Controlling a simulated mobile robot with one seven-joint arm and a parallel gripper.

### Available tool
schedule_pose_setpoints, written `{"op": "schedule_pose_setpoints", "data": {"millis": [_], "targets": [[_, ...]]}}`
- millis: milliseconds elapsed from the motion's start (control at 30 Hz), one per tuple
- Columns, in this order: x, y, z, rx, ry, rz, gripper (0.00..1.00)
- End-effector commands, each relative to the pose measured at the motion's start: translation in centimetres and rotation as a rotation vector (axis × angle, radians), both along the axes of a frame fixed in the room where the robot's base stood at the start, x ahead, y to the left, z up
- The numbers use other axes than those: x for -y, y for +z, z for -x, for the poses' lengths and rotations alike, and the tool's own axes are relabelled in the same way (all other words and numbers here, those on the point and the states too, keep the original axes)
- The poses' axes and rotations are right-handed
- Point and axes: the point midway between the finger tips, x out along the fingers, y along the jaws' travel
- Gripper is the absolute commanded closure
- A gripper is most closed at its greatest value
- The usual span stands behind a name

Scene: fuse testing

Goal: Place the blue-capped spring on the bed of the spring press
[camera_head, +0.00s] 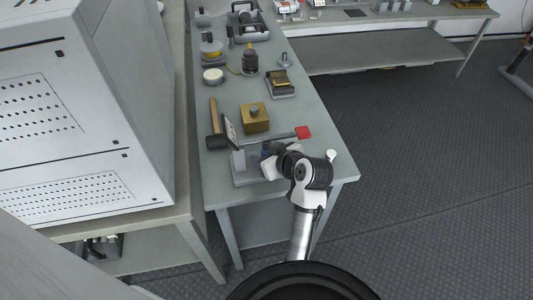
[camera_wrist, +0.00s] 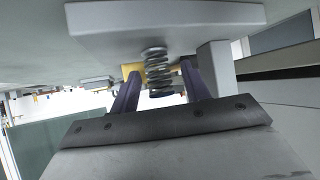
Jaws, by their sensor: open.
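The spring press stands at the near end of the grey bench, with its upright (camera_head: 238,160), grey base (camera_head: 241,179) and red-tipped lever (camera_head: 303,132). My gripper (camera_head: 266,158) is low over the base, beside the upright. The wrist view looks inverted, with the press base (camera_wrist: 165,18) at the top and the upright (camera_wrist: 217,65) at right. The spring (camera_wrist: 157,68) stands on end against the base, its dark, bluish capped end (camera_wrist: 161,93) away from it. My gripper's two dark fingers are apart on either side of the spring. The spring is hidden in the head view.
A hammer (camera_head: 214,125) and a brass block (camera_head: 255,118) lie close behind the press. Further back are a small gold-topped device (camera_head: 281,83), a dark weight (camera_head: 250,62) and a round white item (camera_head: 213,76). A large white cabinet (camera_head: 80,110) stands at left.

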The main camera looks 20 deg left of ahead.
Motion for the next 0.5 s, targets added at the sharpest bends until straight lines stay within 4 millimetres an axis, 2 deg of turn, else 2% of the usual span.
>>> {"op": "schedule_pose_setpoints", "data": {"millis": [167,500], "targets": [[0.9,1.0,0.5,0.002,-0.003,-0.002,0.54],[5.8,5.1,3.7,0.005,-0.002,0.0,0.54]]}}
